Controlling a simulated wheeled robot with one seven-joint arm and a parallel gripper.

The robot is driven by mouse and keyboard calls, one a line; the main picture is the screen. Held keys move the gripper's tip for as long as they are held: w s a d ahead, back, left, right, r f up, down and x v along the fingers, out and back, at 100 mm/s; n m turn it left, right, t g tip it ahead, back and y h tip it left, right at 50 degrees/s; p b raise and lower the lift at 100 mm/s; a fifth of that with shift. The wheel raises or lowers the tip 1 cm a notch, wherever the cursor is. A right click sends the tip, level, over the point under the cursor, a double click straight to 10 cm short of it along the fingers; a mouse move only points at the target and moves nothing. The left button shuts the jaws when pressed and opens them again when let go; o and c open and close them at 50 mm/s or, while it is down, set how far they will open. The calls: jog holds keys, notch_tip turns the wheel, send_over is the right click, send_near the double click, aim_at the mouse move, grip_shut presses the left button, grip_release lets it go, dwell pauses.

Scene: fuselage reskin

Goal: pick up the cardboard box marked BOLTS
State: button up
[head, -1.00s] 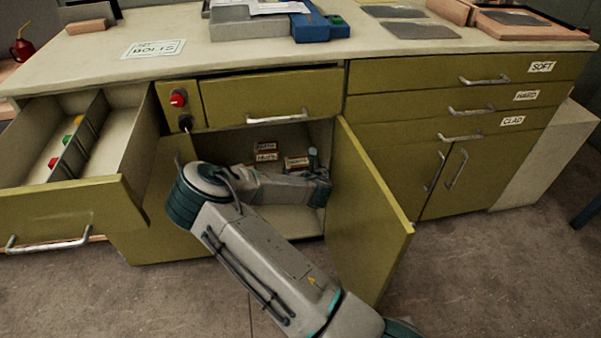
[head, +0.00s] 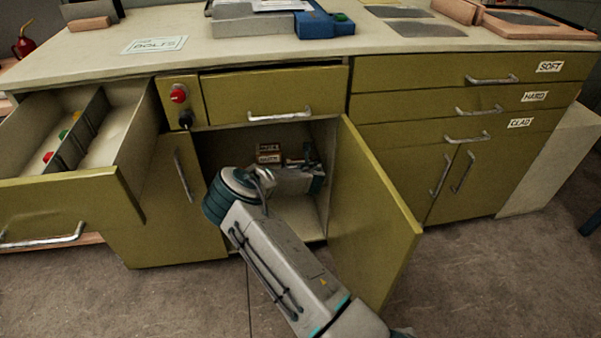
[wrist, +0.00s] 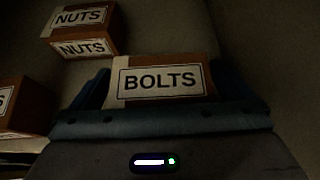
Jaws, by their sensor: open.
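The cardboard box marked BOLTS (wrist: 160,82) is brown with a white label facing me in the wrist view. My gripper (wrist: 165,92) is open, with one dark blue finger at the left of the box and the other at its right. The box appears to sit between the fingers; whether either touches it is too dark to tell. In the head view my gripper (head: 306,164) is inside the open cupboard, and it hides the BOLTS box there.
The open cupboard door (head: 368,215) stands right of my arm. An open drawer (head: 65,215) juts out at left.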

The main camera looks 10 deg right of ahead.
jog(key=shift+x, duration=0.8)
jog(key=c, duration=0.9)
jog(key=shift+r, duration=0.1)
jog(key=shift+c, duration=1.1)
jog(key=shift+r, duration=0.1)
